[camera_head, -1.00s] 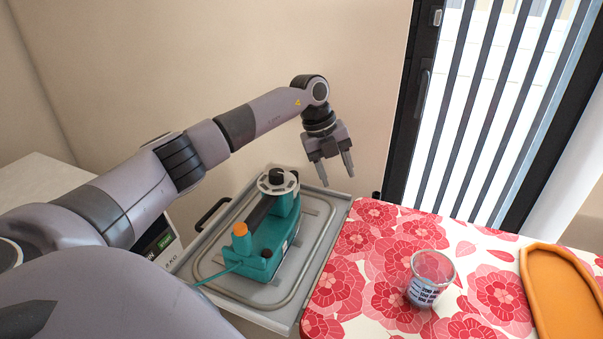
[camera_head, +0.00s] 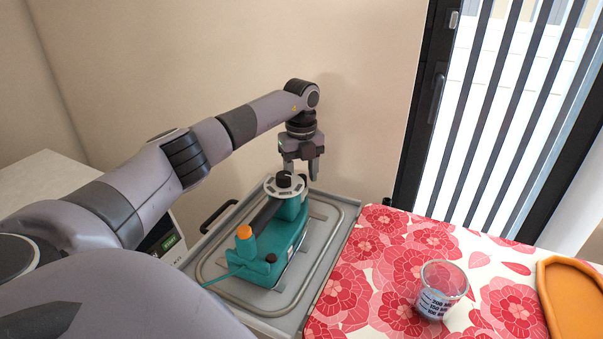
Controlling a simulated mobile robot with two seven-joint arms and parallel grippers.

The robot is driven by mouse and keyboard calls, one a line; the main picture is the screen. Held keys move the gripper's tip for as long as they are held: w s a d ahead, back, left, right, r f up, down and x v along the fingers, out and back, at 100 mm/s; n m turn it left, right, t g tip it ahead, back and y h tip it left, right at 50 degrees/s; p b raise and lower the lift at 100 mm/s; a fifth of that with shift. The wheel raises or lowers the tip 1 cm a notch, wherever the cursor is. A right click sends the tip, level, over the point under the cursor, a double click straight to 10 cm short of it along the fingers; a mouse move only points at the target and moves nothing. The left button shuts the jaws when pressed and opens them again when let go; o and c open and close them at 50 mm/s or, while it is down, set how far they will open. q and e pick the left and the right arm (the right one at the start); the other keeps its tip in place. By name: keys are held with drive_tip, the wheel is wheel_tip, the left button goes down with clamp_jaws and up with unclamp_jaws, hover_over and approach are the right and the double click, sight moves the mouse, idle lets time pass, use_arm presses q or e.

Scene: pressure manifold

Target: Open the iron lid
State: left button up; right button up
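A teal device (camera_head: 270,250) stands on a grey tray-like surface (camera_head: 325,262). It has an orange cap (camera_head: 244,232), a dark bar along its top and a pale round disc (camera_head: 270,188) with a black knob (camera_head: 284,180) at its far end. I cannot tell for certain which part is the iron lid. My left gripper (camera_head: 301,175) points down at the far end of the device, by the disc and knob. Its fingers are apart and nothing shows held between them. Whether it touches the disc is unclear. My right gripper is out of view.
A clear measuring cup (camera_head: 441,290) stands on the red floral cloth (camera_head: 380,275) to the right. An orange tray (camera_head: 575,300) lies at the far right. A black handle (camera_head: 217,216) is left of the device. The wall (camera_head: 370,90) is close behind my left gripper.

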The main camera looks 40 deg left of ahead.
use_arm(q)
clamp_jaws()
